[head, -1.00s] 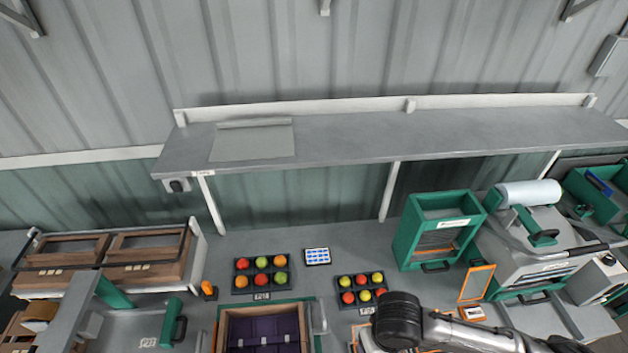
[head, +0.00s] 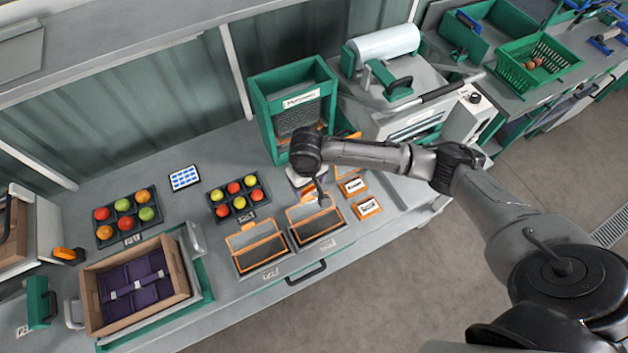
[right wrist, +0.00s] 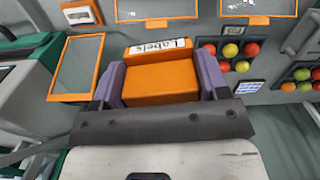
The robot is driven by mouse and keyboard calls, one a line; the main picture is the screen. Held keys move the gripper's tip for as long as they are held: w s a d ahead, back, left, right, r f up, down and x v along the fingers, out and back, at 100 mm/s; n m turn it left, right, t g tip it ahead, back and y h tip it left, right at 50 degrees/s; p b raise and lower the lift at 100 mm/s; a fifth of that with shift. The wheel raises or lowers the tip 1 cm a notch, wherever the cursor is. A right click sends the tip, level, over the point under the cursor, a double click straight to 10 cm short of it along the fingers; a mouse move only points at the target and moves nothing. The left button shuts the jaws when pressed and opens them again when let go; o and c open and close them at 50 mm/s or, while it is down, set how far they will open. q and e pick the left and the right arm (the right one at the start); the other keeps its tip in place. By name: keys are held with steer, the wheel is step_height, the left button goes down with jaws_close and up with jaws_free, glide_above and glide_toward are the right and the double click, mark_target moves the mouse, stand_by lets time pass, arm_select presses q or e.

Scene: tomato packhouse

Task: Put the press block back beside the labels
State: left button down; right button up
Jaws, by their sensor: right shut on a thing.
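My right gripper (right wrist: 161,86) is shut on an orange block, which I take to be the press block (right wrist: 160,85). Its purple-grey fingers press the block's two sides in the right wrist view. A white, orange-edged plate reading "Labels" (right wrist: 161,48) lies right by the block's far edge. I cannot tell whether plate and block touch. My left gripper is not in view.
Two small orange boxes (head: 353,186) (head: 367,207) stand to the right. Two orange-framed trays (head: 240,240) (head: 298,214) lie at the front edge. An orange-framed panel (right wrist: 52,75) stands close to the gripper. A tomato tray (head: 225,218) is to the left.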

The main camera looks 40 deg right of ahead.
steer(key=shift+m, duration=0.7)
steer(key=w+d+f+b, duration=0.2)
steer(key=f+b, duration=0.2)
steer(key=f, duration=0.2)
steer(key=w+d+f+b, duration=0.3)
steer(key=f+b, duration=0.2)
steer(key=f, duration=0.1)
steer(key=w+d+f+b, duration=0.2)
steer(key=d+f+b, duration=0.1)
steer(key=f+b, duration=0.2)
steer(key=shift+w+f, duration=0.15)
steer(key=shift+f, duration=0.4)
steer(key=shift+w+f, duration=0.15)
steer(key=shift+f, duration=1.95)
steer(key=shift+f, duration=0.35)
steer(key=o, duration=0.9)
steer(key=shift+f, duration=0.1)
